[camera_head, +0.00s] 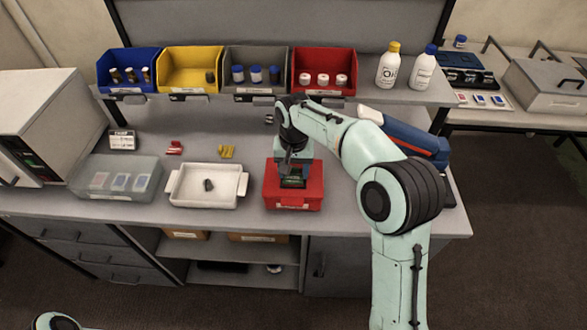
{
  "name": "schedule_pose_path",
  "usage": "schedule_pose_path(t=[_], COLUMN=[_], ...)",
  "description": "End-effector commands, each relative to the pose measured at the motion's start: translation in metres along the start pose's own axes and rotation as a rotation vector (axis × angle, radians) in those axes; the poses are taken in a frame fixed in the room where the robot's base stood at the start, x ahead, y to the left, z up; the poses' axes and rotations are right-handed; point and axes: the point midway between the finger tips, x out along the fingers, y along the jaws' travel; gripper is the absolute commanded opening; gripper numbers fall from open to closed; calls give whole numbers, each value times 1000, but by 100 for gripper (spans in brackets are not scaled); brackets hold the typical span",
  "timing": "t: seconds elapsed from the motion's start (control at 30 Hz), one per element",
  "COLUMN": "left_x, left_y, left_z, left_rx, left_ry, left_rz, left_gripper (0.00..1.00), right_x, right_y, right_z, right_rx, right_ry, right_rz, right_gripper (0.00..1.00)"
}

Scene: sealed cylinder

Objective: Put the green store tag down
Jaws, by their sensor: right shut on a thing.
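My right gripper (293,174) points down into the red box (293,202) at the front right of the bench. It is shut on a small dark green piece, the green store tag (293,183), which shows only in part at its fingertips. I cannot tell whether the tag touches the floor of the box. Only a bit of my left arm shows at the bottom left edge; its gripper is out of view.
A white tray (207,201) with a small dark object stands left of the red box. A clear bin (92,190) holds several cards. Blue, yellow, grey and red bins (323,90) line the shelf, beside two bottles (388,70).

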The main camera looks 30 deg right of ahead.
Motion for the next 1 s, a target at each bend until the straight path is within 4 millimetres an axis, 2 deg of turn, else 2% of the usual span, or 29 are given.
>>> schedule_pose_path(t=[0.07, 0.1, 0.13, 0.17, 0.73, 0.87, 1.0], left_x=[1, 1, 1, 1, 0, -6, -12], left_y=[0, 0, 0, 0, 0, 3, 6], left_z=[0, 0, 0, 0, 0, -2, -4], left_rx=[0, 0, 0, 0, 0, 1, 3], left_ry=[0, 0, 0, -1, 0, 4, 7], left_rz=[0, 0, 0, 0, 0, 1, 3], left_gripper=[43, 43, 43, 43, 43, 43, 43], right_x=[8, 8, 9, 9, 9, -7, -38], right_y=[1, 1, 1, 1, 6, 5, 3], right_z=[3, 3, 3, 3, 3, 2, 0], right_rx=[0, 0, 0, 1, 6, 6, 4], right_ry=[-14, -15, -16, -17, -22, -19, -12], right_rz=[7, 8, 9, 10, 21, 19, 11], right_gripper=[28, 69, 79, 82, 82, 82, 82])
